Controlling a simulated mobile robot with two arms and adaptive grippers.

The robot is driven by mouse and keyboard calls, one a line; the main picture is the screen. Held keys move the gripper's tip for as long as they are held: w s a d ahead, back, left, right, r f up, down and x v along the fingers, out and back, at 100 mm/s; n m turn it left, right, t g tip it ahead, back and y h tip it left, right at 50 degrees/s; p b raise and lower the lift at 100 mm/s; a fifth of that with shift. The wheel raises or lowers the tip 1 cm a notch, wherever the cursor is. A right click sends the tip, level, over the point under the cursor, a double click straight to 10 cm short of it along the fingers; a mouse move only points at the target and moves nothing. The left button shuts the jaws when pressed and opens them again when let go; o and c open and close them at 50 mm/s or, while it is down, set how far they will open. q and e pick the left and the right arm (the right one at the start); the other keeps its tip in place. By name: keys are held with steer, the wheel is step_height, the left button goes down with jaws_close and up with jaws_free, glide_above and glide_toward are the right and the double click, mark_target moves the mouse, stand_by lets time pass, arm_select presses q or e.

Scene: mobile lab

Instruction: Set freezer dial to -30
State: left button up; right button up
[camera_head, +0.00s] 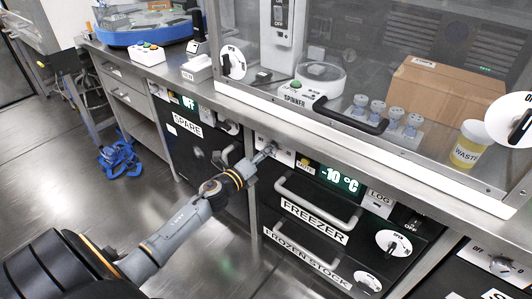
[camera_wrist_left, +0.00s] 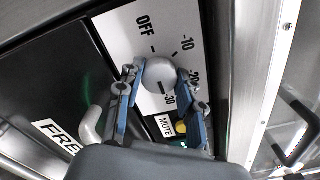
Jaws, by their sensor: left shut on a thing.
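The freezer dial is a round white knob (camera_wrist_left: 158,72) on a white panel (camera_wrist_left: 118,28) marked OFF, -10, -20 and -30 in the left wrist view. My left gripper (camera_wrist_left: 160,84) is shut on this knob, one blue-grey finger on each side. In the head view my left gripper (camera_head: 264,153) reaches the dial panel (camera_head: 283,155) and hides most of the knob. The green freezer display (camera_head: 339,179) reads -10 °C. My right gripper is not in view.
A yellow MUTE button (camera_wrist_left: 181,128) sits beside the dial. The freezer drawer handle (camera_head: 318,205) juts out below the display. The steel counter edge (camera_head: 330,150) overhangs the panel. The SPARE unit (camera_head: 195,140) is to the left.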

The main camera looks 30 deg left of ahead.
arm_select(q)
steer(key=shift+f, duration=0.1)
stand_by(0.4)
steer(key=o, duration=1.2)
steer(key=s, duration=0.8)
steer(key=s+a, duration=0.1)
steer(key=s, duration=0.3)
